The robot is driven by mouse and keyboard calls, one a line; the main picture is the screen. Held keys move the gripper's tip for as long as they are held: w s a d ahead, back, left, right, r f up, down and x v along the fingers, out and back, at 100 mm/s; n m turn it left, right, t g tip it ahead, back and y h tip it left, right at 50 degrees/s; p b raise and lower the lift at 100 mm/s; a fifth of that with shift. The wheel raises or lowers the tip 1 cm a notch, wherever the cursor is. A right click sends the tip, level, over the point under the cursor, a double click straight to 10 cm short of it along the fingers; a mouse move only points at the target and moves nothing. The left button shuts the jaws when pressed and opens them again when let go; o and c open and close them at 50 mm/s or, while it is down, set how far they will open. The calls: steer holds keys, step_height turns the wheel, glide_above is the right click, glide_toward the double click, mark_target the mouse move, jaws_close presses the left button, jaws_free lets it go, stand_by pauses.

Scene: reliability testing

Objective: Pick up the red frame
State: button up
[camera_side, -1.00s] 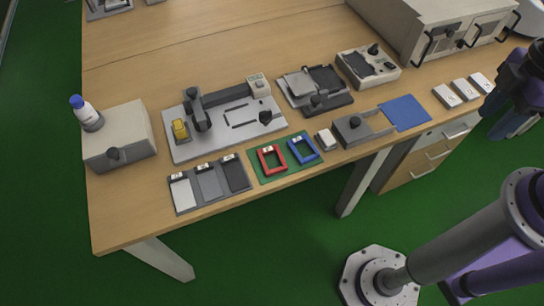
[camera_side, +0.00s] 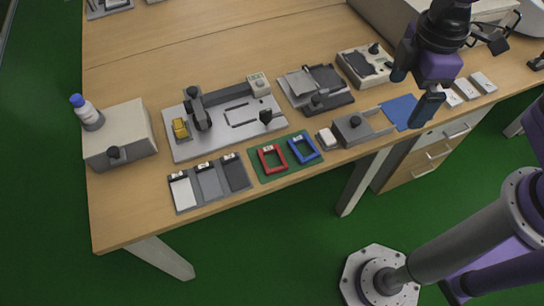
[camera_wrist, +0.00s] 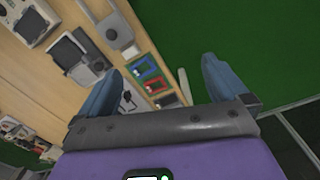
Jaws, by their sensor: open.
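The red frame (camera_side: 272,159) is a small open rectangle lying flat on a green mat (camera_side: 256,171) near the table's front edge. It lies just left of a similar blue frame (camera_side: 304,149). My gripper (camera_side: 408,98) is above the table's right part, over the blue square, well to the right of the red frame. In the wrist view my gripper (camera_wrist: 160,90) is open and empty, with its blue-grey fingers spread apart. The red frame (camera_wrist: 155,87) shows between the fingers there, at a distance, below the blue frame (camera_wrist: 145,66).
A tray with grey plates (camera_side: 209,184) lies left of the mat. A grey fixture plate (camera_side: 235,133) with a clamp stands behind it. A small white block (camera_side: 326,138) and a grey device (camera_side: 352,131) sit to the right. A beige box (camera_side: 120,135) with a bottle stands far left.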

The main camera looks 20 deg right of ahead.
steer(key=w+a+f+n, duration=0.2)
steer(key=w+a+f, duration=0.2)
steer(key=w+a, duration=0.7)
steer(key=n+h, duration=0.1)
glide_toward(273, 161)
steer(key=shift+w+d+f, duration=0.15)
steer(key=shift+w+f, duration=0.2)
steer(key=shift+f, duration=0.3)
steer(key=shift+s+d+f, duration=0.1)
steer(key=shift+f, duration=1.2)
steer(key=shift+s+d+f, duration=0.1)
steer(key=shift+f, duration=1.2)
steer(key=c, duration=0.8)
